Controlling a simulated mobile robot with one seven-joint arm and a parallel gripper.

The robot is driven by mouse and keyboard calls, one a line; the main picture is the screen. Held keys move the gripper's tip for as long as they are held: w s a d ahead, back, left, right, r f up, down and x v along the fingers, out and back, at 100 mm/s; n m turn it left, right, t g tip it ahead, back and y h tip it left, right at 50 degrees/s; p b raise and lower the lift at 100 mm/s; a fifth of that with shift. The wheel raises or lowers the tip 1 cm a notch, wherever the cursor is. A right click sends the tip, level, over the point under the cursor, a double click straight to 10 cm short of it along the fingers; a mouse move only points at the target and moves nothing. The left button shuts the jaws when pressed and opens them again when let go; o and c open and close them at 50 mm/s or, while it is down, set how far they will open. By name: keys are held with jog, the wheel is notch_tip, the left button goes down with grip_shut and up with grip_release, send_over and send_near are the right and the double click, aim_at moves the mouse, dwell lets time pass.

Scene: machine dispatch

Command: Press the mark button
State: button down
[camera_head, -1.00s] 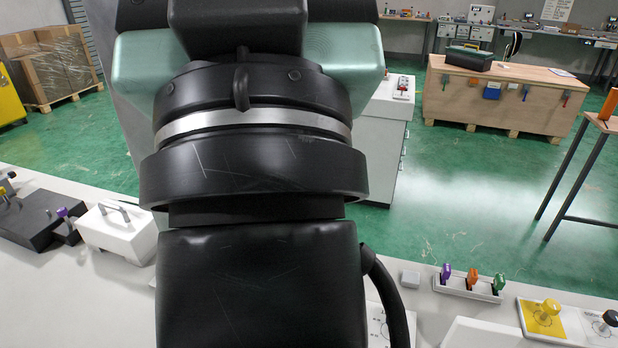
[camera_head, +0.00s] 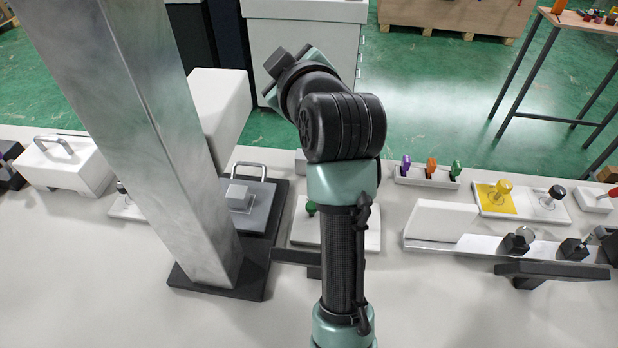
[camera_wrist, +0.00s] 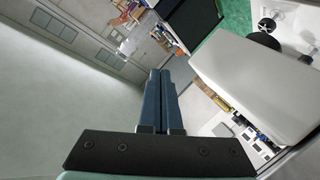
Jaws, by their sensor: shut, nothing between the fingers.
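My gripper (camera_wrist: 161,74) shows in the wrist view with its two blue-grey fingers together and nothing between them. It points across the room, toward the far wall, and touches nothing. In the head view its fingers cannot be made out behind my arm. No label reading "mark" is legible. A small green button (camera_head: 311,208) sits on a white panel (camera_head: 303,236), partly hidden by my arm. A yellow knob (camera_head: 502,187) on a yellow plate and a black knob (camera_head: 556,192) stand on a white panel at the right. I cannot tell which is the mark button.
A grey metal column (camera_head: 150,130) stands on the white table (camera_head: 80,270) left of my arm. A white box (camera_head: 70,165) with a handle is farther left. Purple, orange and green pieces sit in a white holder (camera_head: 425,180). The table's front left is clear.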

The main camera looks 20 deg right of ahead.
jog(key=s+d+f+n+g+y+b, duration=0.1)
jog(key=d+f+n+g, duration=0.1)
jog(key=f, duration=0.8)
jog(key=s+d+f+n+g+y, duration=0.1)
jog(key=d+f+n+g, duration=0.1)
jog(key=f, duration=0.9)
jog(key=d+g, duration=0.1)
jog(key=g, duration=0.1)
jog(key=shift+s+d+g+b, duration=0.2)
jog(key=shift+s+g+b, duration=0.1)
jog(key=shift+g+b, duration=0.1)
jog(key=shift+f, duration=0.15)
notch_tip(320, 180, down, 9)
jog(key=b, duration=0.6)
jog(key=shift+b, duration=0.35)
jog(key=shift+f, duration=0.25)
